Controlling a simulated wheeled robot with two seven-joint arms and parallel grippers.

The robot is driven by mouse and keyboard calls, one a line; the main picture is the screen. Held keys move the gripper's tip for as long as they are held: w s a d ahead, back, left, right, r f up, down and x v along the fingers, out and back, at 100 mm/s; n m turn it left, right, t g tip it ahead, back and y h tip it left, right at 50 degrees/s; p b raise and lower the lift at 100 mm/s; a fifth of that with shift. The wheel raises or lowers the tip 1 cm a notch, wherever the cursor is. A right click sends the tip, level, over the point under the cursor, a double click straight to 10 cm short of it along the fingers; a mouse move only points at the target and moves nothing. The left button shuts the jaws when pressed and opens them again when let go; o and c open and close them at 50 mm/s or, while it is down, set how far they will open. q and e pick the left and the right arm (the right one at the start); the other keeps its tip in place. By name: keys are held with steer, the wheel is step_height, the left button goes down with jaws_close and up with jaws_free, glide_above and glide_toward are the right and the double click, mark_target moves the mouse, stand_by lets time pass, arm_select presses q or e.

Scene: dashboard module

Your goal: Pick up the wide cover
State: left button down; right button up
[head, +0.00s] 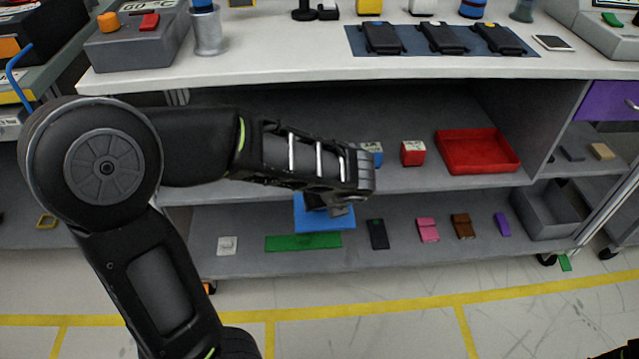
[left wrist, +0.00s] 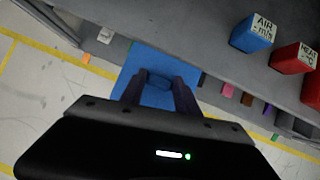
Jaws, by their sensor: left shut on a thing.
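My left gripper (head: 328,204) is in front of the lower shelf, seen from above. It is shut on a wide flat blue cover (head: 322,221). In the left wrist view my gripper (left wrist: 158,80) has both fingers on the blue cover (left wrist: 152,58), whose sides show beyond them. The gripper hides part of the cover. In the head view the cover is just above or behind a green strip (head: 303,242) on the lower shelf. I cannot tell whether the cover is clear of the shelf.
The lower shelf also holds a white piece (head: 227,245), a dark piece (head: 378,234), a pink piece (head: 428,229), a brown piece (head: 461,226), a purple piece (head: 503,224) and a grey bin (head: 545,218). The upper shelf (head: 400,182) overhangs, with a red tray (head: 478,168) and red box (head: 412,154).

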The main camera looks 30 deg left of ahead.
arm_select(q)
steer(key=shift+s+d, duration=0.1)
steer(key=shift+d, duration=0.1)
arm_select(e)
steer(key=shift+r, duration=0.15)
stand_by(0.4)
